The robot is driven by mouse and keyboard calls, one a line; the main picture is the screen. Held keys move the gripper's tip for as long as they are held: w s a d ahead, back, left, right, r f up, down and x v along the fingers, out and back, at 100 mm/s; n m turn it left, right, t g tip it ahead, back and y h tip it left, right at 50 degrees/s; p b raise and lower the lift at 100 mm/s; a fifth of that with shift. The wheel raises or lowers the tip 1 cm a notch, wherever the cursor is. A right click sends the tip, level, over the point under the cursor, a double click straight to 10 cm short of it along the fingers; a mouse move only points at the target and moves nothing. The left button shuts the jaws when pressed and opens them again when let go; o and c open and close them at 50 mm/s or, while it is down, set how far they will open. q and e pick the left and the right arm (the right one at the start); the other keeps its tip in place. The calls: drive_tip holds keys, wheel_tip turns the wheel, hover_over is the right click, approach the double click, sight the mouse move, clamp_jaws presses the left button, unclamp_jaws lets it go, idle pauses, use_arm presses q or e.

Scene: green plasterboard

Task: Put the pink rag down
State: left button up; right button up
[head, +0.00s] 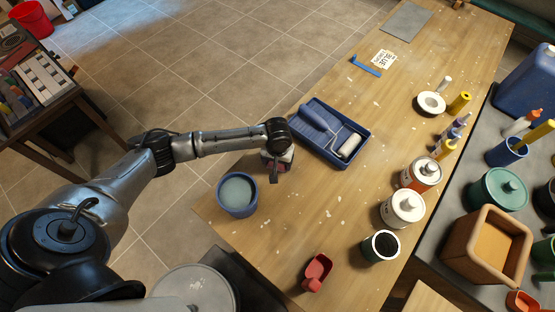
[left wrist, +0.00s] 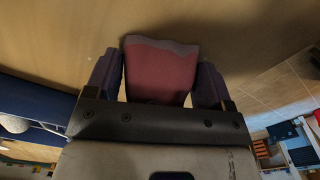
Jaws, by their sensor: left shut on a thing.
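My left gripper (head: 275,172) points down over the wooden table, between the blue bucket and the blue paint tray. In the left wrist view, the pink rag (left wrist: 160,72) sits between the two fingers of the gripper (left wrist: 160,80), which is shut on it. The rag looks dark pink with a greyish purple far edge. In the head view the gripper and wrist mostly hide it. I cannot tell whether the rag touches the table top. My right gripper is not in view.
The blue bucket (head: 237,194) stands at the table's left edge. The blue tray (head: 333,133) with a paint roller lies just right of the gripper. Cans (head: 402,208) line the right side. The wooden table (head: 325,195) is bare in the middle.

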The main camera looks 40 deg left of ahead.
use_arm(q)
drive_tip(key=o, duration=0.9)
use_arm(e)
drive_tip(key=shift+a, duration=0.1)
use_arm(q)
wheel_tip(320, 180, up, 11)
drive_tip(key=shift+r+p, duration=0.2)
drive_tip(key=shift+p, duration=0.55)
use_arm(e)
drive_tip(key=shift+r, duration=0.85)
use_arm(q)
drive_tip(key=shift+r, duration=0.4)
drive_tip(key=shift+d, duration=0.15)
